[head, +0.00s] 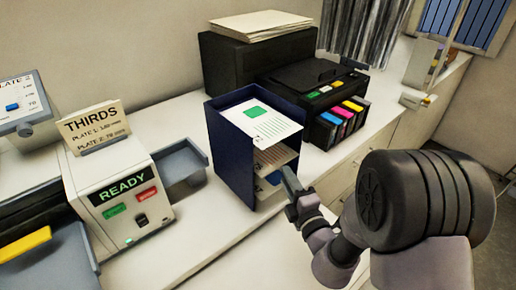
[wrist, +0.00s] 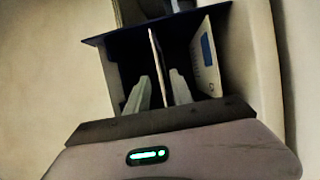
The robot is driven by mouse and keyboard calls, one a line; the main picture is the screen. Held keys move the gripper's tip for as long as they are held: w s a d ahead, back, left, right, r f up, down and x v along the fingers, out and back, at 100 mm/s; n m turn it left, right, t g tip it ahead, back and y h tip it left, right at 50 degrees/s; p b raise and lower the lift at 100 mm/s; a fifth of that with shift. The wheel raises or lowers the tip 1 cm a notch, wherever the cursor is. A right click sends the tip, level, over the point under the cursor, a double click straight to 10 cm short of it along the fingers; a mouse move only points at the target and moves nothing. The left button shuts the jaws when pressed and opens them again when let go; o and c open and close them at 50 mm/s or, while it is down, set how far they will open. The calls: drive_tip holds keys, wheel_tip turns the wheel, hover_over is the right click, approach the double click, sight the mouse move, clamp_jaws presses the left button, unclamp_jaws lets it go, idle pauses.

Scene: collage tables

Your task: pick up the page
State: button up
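A white page with a green square (head: 262,120) lies on top of a dark blue tray organizer (head: 231,162). Another page (head: 275,157) shows on the shelf below, and one with a blue mark lies lower; that one also shows in the wrist view (wrist: 205,58). My gripper (head: 290,180) is at the organizer's open front, by the lower shelves. In the wrist view its two pale fingers (wrist: 161,90) are apart, one either side of a thin pale edge (wrist: 156,65). I cannot tell whether that edge is a page or a shelf, or whether a finger touches it.
A printer (head: 310,88) with coloured cartridges stands behind the organizer on the right. A white box reading READY (head: 125,190) with a grey side tray (head: 182,168) stands to the left. The counter in front of the organizer (head: 200,240) is clear.

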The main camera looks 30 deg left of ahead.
sight(280, 166)
drive_tip(key=x, duration=0.5)
drive_tip(key=shift+a+r, duration=0.1)
drive_tip(key=shift+a, duration=0.25)
drive_tip(key=shift+s, duration=0.1)
clamp_jaws()
drive_tip(key=shift+d, duration=0.1)
